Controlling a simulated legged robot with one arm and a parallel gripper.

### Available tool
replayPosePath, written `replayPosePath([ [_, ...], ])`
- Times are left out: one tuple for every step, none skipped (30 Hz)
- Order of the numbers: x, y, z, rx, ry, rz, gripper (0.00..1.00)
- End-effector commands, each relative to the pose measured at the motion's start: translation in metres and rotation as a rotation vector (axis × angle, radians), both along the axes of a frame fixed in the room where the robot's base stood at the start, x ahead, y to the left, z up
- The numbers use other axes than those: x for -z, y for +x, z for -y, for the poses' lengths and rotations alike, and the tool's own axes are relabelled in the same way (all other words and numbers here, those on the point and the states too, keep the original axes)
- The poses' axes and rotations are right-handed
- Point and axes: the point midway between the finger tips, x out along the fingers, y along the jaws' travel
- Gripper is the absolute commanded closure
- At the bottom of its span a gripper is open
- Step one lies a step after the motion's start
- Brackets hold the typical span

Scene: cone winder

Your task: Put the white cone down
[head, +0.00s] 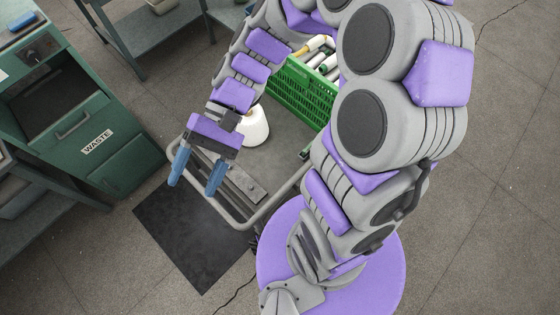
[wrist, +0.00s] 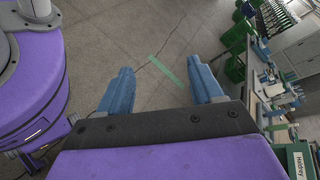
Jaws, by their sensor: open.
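The white cone (head: 257,128) stands on the grey deck of a wheeled cart (head: 270,178), just behind my gripper in the head view. Part of it is hidden by my arm and gripper. My gripper (head: 193,187) is open, with its blue fingers apart and nothing between them, over the cart's near left edge. The cone is not in the wrist view.
A green crate (head: 300,92) holding white and yellow items sits at the cart's back. The cart has a tubular rail (head: 245,222). A black mat (head: 192,235) lies on the floor beside it. A green cabinet marked WASTE (head: 128,170) stands left.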

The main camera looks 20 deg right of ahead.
Motion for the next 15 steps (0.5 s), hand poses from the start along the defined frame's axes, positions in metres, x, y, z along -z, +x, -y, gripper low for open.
replayPosePath([
  [0.000, -0.007, 0.006, -0.020, -0.038, 0.041, 0.34],
  [0.001, -0.010, 0.010, -0.030, -0.059, 0.060, 0.34],
  [0.003, -0.015, 0.015, -0.045, -0.089, 0.085, 0.34],
  [0.004, -0.018, 0.019, -0.055, -0.111, 0.106, 0.34],
  [0.005, -0.022, 0.023, -0.064, -0.135, 0.127, 0.34],
  [0.007, -0.025, 0.029, -0.076, -0.166, 0.152, 0.34],
  [0.008, -0.028, 0.034, -0.085, -0.189, 0.172, 0.34],
  [0.009, -0.031, 0.038, -0.092, -0.211, 0.192, 0.34],
  [0.010, -0.034, 0.045, -0.103, -0.243, 0.219, 0.34],
  [0.011, -0.036, 0.050, -0.109, -0.267, 0.238, 0.34],
  [0.013, -0.039, 0.055, -0.116, -0.291, 0.257, 0.34],
  [0.013, -0.041, 0.061, -0.123, -0.322, 0.284, 0.34],
  [0.014, -0.043, 0.067, -0.130, -0.346, 0.305, 0.34],
  [0.015, -0.044, 0.072, -0.135, -0.370, 0.324, 0.34],
  [0.016, -0.046, 0.079, -0.142, -0.402, 0.349, 0.34],
])
